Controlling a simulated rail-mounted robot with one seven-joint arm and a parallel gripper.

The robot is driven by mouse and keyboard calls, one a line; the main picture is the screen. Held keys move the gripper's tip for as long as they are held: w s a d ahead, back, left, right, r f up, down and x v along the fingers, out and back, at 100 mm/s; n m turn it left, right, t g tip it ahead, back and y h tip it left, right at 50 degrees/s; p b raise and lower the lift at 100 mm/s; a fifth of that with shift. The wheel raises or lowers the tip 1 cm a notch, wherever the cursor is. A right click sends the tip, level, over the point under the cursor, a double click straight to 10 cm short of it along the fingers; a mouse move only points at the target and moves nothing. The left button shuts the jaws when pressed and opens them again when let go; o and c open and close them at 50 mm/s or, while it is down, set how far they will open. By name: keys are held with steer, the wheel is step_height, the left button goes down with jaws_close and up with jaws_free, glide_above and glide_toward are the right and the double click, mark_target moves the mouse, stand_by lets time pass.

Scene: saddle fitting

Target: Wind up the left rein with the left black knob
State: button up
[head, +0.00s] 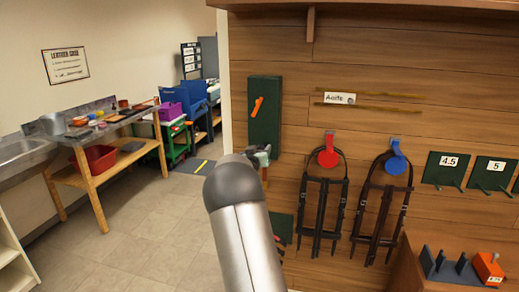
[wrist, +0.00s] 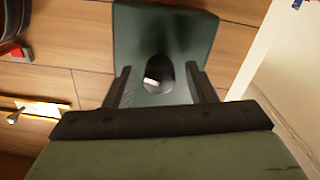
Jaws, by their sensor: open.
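My gripper (wrist: 160,85) is open in the wrist view, with its two black fingers either side of a dark oval (wrist: 156,70) on a green plate (wrist: 195,35). The oval has a pale spot, and I cannot tell whether it is the black knob or an opening. No contact with the fingers is clear. In the head view my gripper (head: 264,168) is small and partly behind my arm, below a green wall panel (head: 265,130) with an orange handle (head: 256,107). Black straps hang under a red holder (head: 327,157) and a blue holder (head: 396,163); I cannot single out the left rein.
A sign with rods (head: 339,98) and small green numbered panels (head: 446,170) are on the wooden wall. An orange block (head: 488,267) stands at lower right. A workbench (head: 90,140) stands at left, with open floor (head: 130,225) between.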

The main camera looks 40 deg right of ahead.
steer(key=shift+d, duration=0.1)
steer(key=c, duration=1)
steer(key=shift+f+m+b, duration=0.1)
steer(key=shift+m+b, duration=0.2)
steer(key=shift+b, duration=0.1)
